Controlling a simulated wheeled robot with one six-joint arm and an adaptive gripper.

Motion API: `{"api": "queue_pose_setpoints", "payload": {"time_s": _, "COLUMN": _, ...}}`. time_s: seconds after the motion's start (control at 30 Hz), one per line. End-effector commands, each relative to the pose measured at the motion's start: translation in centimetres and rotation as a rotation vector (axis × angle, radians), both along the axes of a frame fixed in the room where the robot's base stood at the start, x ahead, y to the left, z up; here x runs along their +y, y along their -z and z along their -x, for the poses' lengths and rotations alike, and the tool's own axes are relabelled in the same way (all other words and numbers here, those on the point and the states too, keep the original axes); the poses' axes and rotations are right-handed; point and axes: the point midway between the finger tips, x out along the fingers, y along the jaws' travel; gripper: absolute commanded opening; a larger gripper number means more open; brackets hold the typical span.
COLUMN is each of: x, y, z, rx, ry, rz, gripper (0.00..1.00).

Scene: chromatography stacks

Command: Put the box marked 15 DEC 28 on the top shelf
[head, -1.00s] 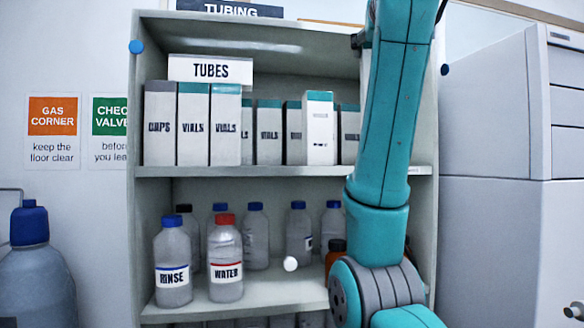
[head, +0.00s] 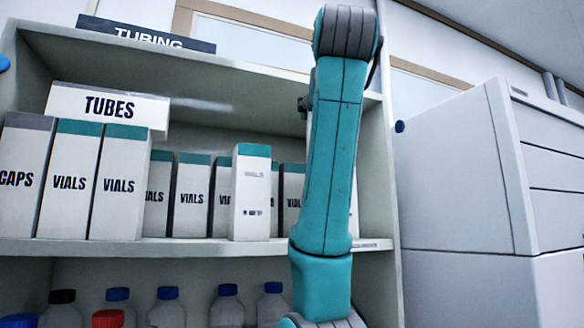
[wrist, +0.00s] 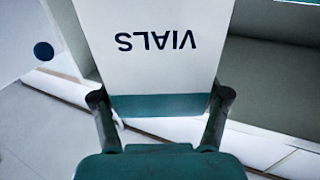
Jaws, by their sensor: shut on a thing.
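In the wrist view my gripper (wrist: 162,102) is shut on a white box (wrist: 165,25) with a teal band. Its word VIALS shows upside down, and I see no date on the visible part. A white teal-topped box (head: 250,205) stands forward of the row on the TUBES shelf (head: 150,248), with small print too blurred to read. The top board (head: 235,82) of the unit carries the TUBING sign (head: 145,35).
Boxes marked CAPS (head: 20,180) and VIALS (head: 70,182) fill much of the TUBES shelf. Capped bottles (head: 165,305) stand below. A grey cabinet (head: 460,190) is to the right. The top board looks clear right of its sign, as far as it shows.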

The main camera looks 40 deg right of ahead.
Motion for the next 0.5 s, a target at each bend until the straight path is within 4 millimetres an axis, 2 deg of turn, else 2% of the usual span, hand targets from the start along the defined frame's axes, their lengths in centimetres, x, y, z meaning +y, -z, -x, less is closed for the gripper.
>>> {"api": "queue_pose_setpoints", "payload": {"time_s": 0.2, "x": -1.4, "y": 0.0, "z": -4.9, "rx": 0.003, "ry": 0.0, "rz": 0.0, "gripper": 0.08}}
{"api": "queue_pose_setpoints", "payload": {"time_s": 0.5, "x": -2.7, "y": 0.0, "z": -9.3, "rx": 0.0, "ry": 0.0, "rz": 0.0, "gripper": 0.08}}
